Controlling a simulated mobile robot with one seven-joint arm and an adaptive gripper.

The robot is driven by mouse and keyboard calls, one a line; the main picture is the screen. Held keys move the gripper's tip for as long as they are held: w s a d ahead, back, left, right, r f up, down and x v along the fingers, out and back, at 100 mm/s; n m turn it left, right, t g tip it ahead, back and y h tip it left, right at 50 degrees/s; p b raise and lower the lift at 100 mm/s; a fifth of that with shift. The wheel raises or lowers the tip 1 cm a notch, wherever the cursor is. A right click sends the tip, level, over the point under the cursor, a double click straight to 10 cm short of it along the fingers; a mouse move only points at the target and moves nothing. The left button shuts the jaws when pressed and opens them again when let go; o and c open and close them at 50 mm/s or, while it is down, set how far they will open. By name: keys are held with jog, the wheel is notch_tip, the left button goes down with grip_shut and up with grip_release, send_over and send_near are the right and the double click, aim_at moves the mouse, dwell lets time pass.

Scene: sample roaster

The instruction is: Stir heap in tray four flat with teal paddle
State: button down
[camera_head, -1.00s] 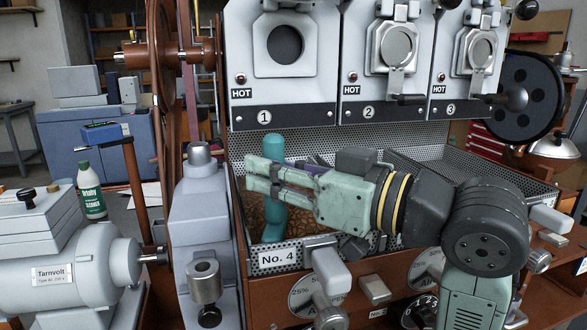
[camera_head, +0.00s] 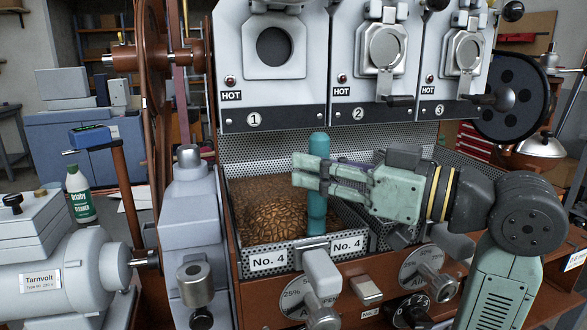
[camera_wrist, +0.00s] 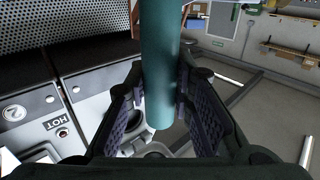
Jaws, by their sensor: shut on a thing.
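Tray four (camera_head: 268,261), a perforated metal tray labelled No. 4, stands below the roaster fronts. Brown beans cover its floor, with a rounded heap (camera_head: 285,218) at its front middle. My gripper (camera_head: 308,172) reaches in from the right, level above the tray. It is shut on the teal paddle (camera_head: 318,200), which stands upright at the tray's right side, just right of the heap. In the wrist view the teal shaft (camera_wrist: 160,70) runs between the two dark finger pads.
Roaster fronts 1 (camera_head: 270,60), 2 and 3, marked HOT, rise behind the tray. Control knobs and a lever (camera_head: 320,275) stick out in front. A grey machine body (camera_head: 190,215) stands close on the left, with a motor (camera_head: 75,265) beyond it.

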jog(key=shift+w+d, duration=0.25)
jog(key=shift+d, duration=0.5)
jog(key=s+a, duration=0.3)
jog(key=a, duration=0.6)
jog(key=shift+b, duration=0.3)
jog(key=shift+d, duration=0.1)
jog(key=shift+w+d, duration=0.5)
jog(key=shift+d, duration=0.95)
jog(key=shift+w+d, duration=0.45)
jog(key=shift+d, duration=0.95)
jog(key=shift+w+d, duration=0.5)
jog(key=shift+d, duration=0.95)
jog(key=s+a, duration=0.3)
jog(key=a, duration=0.5)
jog(key=shift+a, duration=0.35)
